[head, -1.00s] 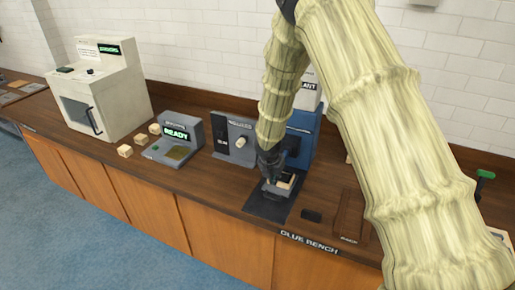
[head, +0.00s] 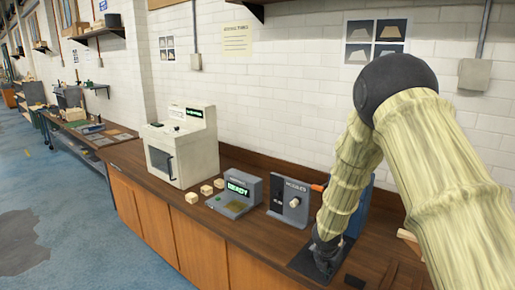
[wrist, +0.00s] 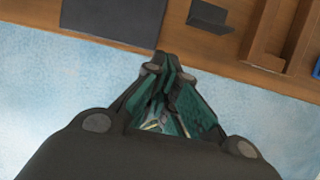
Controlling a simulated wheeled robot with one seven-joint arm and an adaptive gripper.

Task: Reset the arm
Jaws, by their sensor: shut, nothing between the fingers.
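My arm comes in from the right in the head view, with pale ribbed links and a dark round joint. My gripper (head: 325,262) is at the bottom of the head view, in front of the blue machine (head: 363,205), which my arm partly hides. In the wrist view my gripper (wrist: 170,65) has its green-padded fingers together with nothing seen between them. There the fingertips show against the blue floor, near the bench's front edge.
The wooden bench (head: 240,225) carries a white machine (head: 185,145), several small wood blocks, a READY device (head: 236,195) and a nozzle panel (head: 290,202). In the wrist view a dark mat (wrist: 110,18), a small black block (wrist: 208,16) and a wooden frame (wrist: 262,40) lie near the edge.

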